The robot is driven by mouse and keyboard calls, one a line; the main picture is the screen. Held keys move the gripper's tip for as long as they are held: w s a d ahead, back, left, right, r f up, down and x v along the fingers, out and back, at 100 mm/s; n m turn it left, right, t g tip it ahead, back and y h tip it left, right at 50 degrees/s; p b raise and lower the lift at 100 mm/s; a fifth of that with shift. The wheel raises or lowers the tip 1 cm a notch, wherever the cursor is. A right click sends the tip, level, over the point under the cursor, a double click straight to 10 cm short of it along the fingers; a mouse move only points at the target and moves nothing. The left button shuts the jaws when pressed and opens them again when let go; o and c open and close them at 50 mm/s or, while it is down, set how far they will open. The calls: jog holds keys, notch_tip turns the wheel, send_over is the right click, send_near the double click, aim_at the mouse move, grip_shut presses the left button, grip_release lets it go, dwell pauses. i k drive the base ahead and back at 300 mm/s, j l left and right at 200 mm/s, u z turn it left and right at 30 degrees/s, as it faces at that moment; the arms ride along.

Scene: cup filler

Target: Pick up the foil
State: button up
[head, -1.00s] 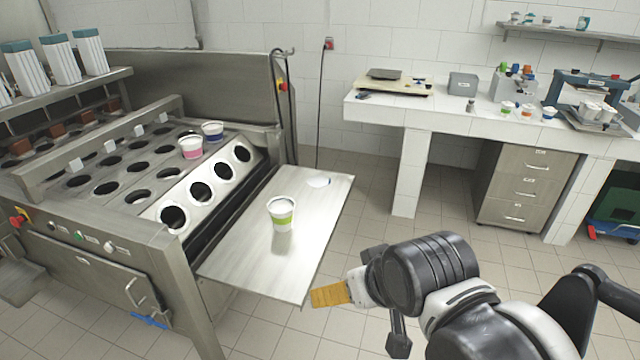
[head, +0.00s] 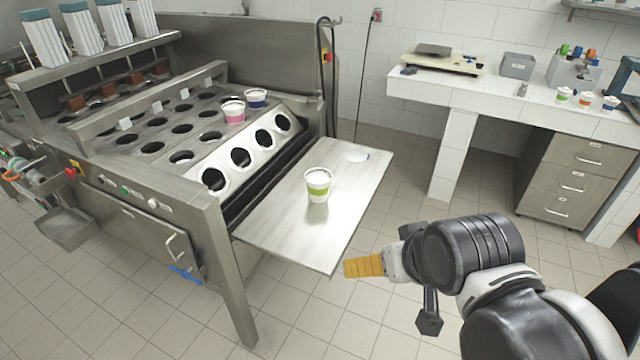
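The foil looks to be the flat whitish disc (head: 357,156) lying on the steel tray (head: 290,228) near its far right edge. A white cup with a green band (head: 318,184) stands upright on the same tray, in front and to the left of the disc. My gripper (head: 364,266) is at the lower right, in front of the tray's near right corner and apart from the disc and cup. Its yellow finger part shows from the side, so I cannot tell whether it is open or shut. Nothing is visibly held.
The cup filler (head: 150,150) with rows of round holes stands at left. A pink-banded cup (head: 233,111) and a blue-banded cup (head: 256,98) sit in it. A white counter (head: 480,107) with a drawer cabinet (head: 570,180) is at right. Tiled floor is clear between.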

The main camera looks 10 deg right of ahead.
aim_at(355, 155)
jog(key=i+l, duration=0.35)
jog(key=i, duration=0.2)
jog(key=i+l, duration=0.35)
jog(key=i, duration=0.25)
jog(key=i+l, duration=0.4)
jog(key=i, duration=0.15)
